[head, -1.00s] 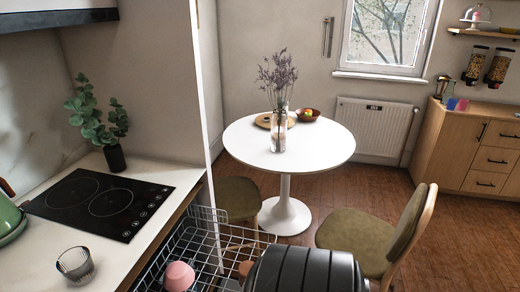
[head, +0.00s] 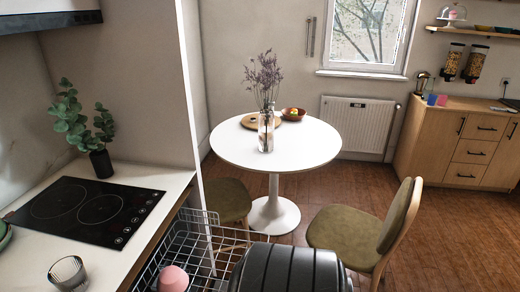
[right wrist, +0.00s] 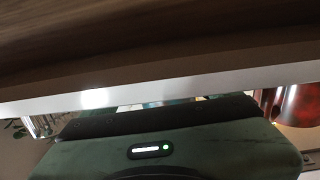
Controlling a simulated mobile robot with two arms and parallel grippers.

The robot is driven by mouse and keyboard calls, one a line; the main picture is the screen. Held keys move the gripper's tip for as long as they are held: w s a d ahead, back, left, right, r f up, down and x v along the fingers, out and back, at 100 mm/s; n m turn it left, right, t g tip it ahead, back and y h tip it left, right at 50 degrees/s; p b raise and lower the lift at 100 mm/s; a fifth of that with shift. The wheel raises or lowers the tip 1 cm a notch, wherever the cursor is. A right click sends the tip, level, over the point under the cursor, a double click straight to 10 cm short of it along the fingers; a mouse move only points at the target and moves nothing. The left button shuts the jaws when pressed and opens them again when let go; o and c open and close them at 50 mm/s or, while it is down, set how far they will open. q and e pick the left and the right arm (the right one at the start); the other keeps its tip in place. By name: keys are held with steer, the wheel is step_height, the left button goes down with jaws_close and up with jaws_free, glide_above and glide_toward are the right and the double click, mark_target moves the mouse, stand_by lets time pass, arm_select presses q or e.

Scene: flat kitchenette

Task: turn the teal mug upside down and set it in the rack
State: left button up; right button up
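I cannot make out the teal mug for certain. In the right wrist view a small teal patch (right wrist: 178,101) shows in the narrow gap beyond my right gripper's dark housing; it is too little to identify. My right gripper's fingers are hidden in that view, so its opening and any hold do not show. The white wire rack (head: 178,244) is at the bottom of the head view, beside the counter. A pink cup (head: 173,279) sits in it. My left gripper is not in view.
A clear ribbed glass (head: 68,274) stands on the counter (head: 128,254) near the hob (head: 85,211). A green object (head: 4,236) is cut off at the left edge. A pale edge (right wrist: 200,84) crosses close above my right gripper. A round white table (head: 230,152) stands beyond.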

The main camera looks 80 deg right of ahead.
steer(key=c, duration=1.1)
steer(key=shift+r+p, duration=1.55)
steer(key=shift+r, duration=0.05)
steer(key=shift+s+f, duration=0.15)
steer(key=shift+s, duration=0.15)
steer(key=s+b, duration=0.1)
steer(key=s, duration=1)
steer(key=shift+s+d, duration=0.1)
steer(key=shift+s, duration=0.1)
steer(key=s+r, duration=0.1)
steer(key=s, duration=0.2)
steer(key=s+r+b, duration=0.1)
steer(key=s+r, duration=0.1)
steer(key=s, duration=0.2)
steer(key=s+r, duration=0.2)
steer(key=s, duration=0.1)
steer(key=shift+s+d+r+b, duration=0.15)
steer(key=shift+s+r+b, duration=0.05)
steer(key=shift+s+b, duration=0.15)
steer(key=shift+c, duration=0.2)
steer(key=m+p, duration=0.2)
steer(key=m, duration=0.2)
steer(key=m+p, duration=0.2)
steer(key=m, duration=0.2)
steer(key=shift+s+d+r+m, duration=0.1)
steer(key=shift+s+r+m, duration=0.1)
steer(key=shift+m, duration=0.2)
